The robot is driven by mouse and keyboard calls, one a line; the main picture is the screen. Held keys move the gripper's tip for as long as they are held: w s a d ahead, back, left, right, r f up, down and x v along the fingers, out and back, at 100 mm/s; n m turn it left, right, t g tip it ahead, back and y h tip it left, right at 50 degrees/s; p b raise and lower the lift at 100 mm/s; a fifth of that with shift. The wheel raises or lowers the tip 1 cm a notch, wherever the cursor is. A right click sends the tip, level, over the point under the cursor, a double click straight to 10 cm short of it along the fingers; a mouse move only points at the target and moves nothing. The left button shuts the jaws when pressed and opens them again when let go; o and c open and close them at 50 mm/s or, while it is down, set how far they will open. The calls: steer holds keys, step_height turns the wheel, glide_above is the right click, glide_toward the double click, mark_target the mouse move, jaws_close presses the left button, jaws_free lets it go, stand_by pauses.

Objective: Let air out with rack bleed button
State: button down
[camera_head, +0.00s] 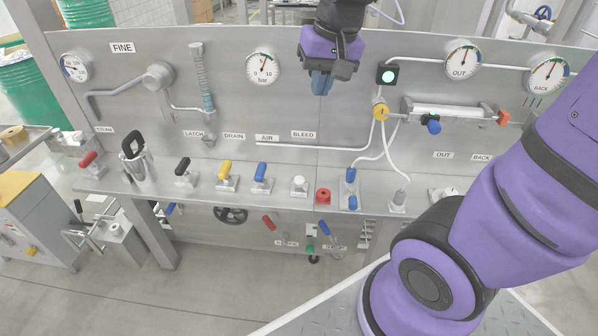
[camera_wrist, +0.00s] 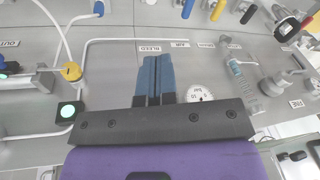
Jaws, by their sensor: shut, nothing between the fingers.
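A white push button (camera_head: 299,185) stands on the rack's ledge below the BLEED label (camera_head: 303,134); that label also shows in the wrist view (camera_wrist: 150,48). My gripper (camera_head: 321,84) hangs above and slightly right of the BLEED label in the head view, well above the button and apart from it. Its blue fingers (camera_wrist: 153,78) are together with nothing between them. In the wrist view the button is at most a sliver at the top edge. A round bar gauge (camera_head: 262,68) is on the panel left of my gripper.
A blue lever (camera_head: 261,174) and a yellow lever (camera_head: 225,172) stand left of the white button. A red button (camera_head: 323,196) and a blue fitting with hoses (camera_head: 351,188) stand to its right. A lit green indicator (camera_head: 388,75) is right of my gripper. The air above the button is free.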

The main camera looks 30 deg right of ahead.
steer(key=w+f+m+g, duration=0.1)
steer(key=w+f+m, duration=0.1)
steer(key=w+f, duration=0.35)
steer(key=m+g+h, duration=0.1)
steer(key=m+g, duration=0.1)
glide_above(300, 179)
steer(key=w, duration=0.1)
step_height(300, 179, down, 10)
steer(key=shift+w+f, duration=0.1)
steer(key=shift+f, duration=0.05)
steer(key=f, duration=1.4)
steer(key=shift+s, duration=0.4)
steer(key=shift+f, duration=0.9)
steer(key=shift+s, duration=0.15)
stand_by(0.8)
